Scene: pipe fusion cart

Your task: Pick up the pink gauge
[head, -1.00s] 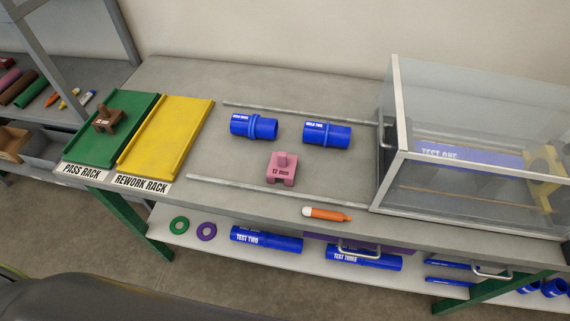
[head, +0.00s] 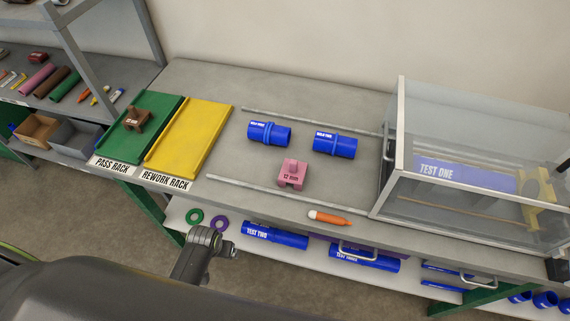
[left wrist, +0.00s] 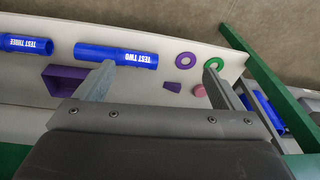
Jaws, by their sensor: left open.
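The pink gauge (head: 292,175), marked "12 mm", stands upright on the grey bench top between two metal rails, in front of two blue pipe pieces. Nothing is touching it. In the head view, a grey part of my left arm shows at the lower left, before the bench's front edge and well short of the gauge. My left gripper (left wrist: 158,68) shows in the left wrist view with its two fingers apart and nothing between them, over the lower shelf. The gauge is not in that view. My right gripper is not seen.
Blue pipe pieces (head: 269,133) and (head: 334,145) lie behind the gauge. An orange marker (head: 330,218) lies near the front edge. A clear-walled case (head: 480,130) stands right. The green pass rack (head: 147,112) and yellow rework rack (head: 190,138) are left. The lower shelf holds blue pipes and rings.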

